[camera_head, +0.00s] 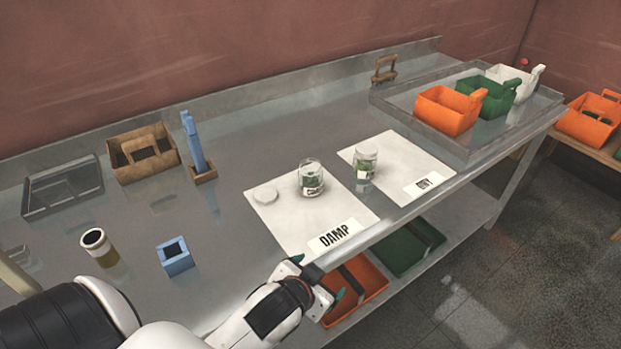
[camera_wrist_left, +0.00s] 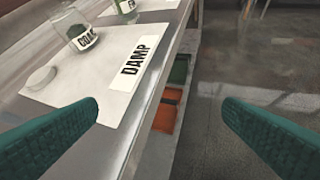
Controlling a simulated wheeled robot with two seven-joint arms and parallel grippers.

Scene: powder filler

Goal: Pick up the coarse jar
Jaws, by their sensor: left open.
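The coarse jar (camera_head: 312,178) is a clear glass jar with green contents and a label, standing upright on the white DAMP sheet (camera_head: 290,225). In the left wrist view the jar (camera_wrist_left: 80,36) is at the upper left, its label partly readable as "COA". A pale round disc (camera_head: 265,194) lies on the sheet beside it. A second glass jar (camera_head: 365,165) stands on the DRY sheet (camera_head: 408,165). My left gripper (camera_head: 318,281) is at the table's front edge, in front of the DAMP label, apart from the jar. Its teal fingers (camera_wrist_left: 160,120) are wide apart and empty.
A grey tray (camera_head: 420,124) at the back right holds orange, green and white scoops. A blue block (camera_head: 174,256), a dark-topped jar (camera_head: 98,247), a wooden box (camera_head: 143,153) and a blue tool in a stand (camera_head: 193,145) are left. The lower shelf holds orange and green bins.

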